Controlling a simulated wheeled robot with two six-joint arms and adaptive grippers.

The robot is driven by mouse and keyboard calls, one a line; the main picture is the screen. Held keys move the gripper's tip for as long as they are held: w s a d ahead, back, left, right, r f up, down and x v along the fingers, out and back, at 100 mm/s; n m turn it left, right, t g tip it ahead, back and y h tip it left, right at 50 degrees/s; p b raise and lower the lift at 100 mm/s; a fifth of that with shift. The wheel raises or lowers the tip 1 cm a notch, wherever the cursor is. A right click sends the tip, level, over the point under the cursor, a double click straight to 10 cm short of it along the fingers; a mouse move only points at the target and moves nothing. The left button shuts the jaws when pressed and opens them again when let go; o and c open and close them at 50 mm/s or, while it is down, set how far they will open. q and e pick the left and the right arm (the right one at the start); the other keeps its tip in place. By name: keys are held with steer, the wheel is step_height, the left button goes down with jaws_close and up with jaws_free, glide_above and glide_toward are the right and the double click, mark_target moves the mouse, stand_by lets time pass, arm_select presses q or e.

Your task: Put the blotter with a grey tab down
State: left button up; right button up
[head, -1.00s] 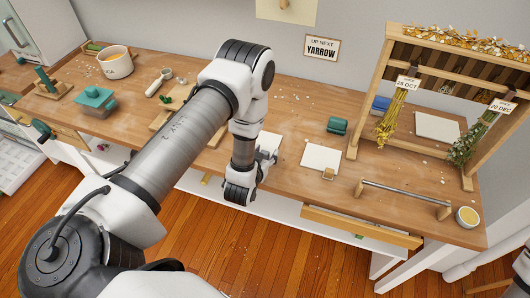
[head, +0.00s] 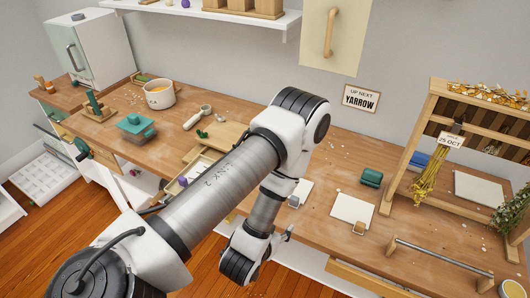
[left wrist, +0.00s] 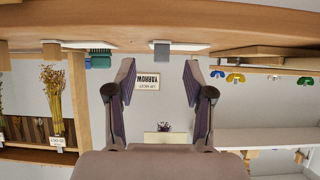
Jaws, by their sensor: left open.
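The blotter with a grey tab (head: 305,187) is a white sheet lying on the bench, partly hidden behind my left arm. Its grey tab (head: 294,202) is at the near edge, and the tab also shows in the upside-down left wrist view (left wrist: 162,50). My left gripper (head: 287,234) is open and empty, apart from the blotter, at the bench's front edge. In the left wrist view, the open fingers (left wrist: 160,68) have nothing between them. A second white blotter (head: 352,208) with a wooden tab (head: 358,228) lies to the right. My right gripper is out of view.
A green rocker-like tool (head: 372,178) stands behind the second blotter. A wooden drying rack (head: 388,180) with hanging yellow flowers (head: 428,180) and a metal bar (head: 440,262) are to the right. A white pot (head: 160,95) and a teal press (head: 136,124) are at the left.

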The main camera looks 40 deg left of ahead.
arm_select(q)
steer(key=s+d+f+m+g+h, duration=0.1)
steer(key=s+d+f+g, duration=0.1)
steer(key=s+f+g, duration=0.3)
steer(key=s+d+f+m+g+h, duration=0.1)
steer(key=s+f+g, duration=0.4)
steer(key=s, duration=0.7)
steer(key=shift+d+g+h, duration=0.3)
steer(key=shift+d+g, duration=0.35)
steer(key=shift+g, duration=0.05)
steer(key=shift+w, duration=0.1)
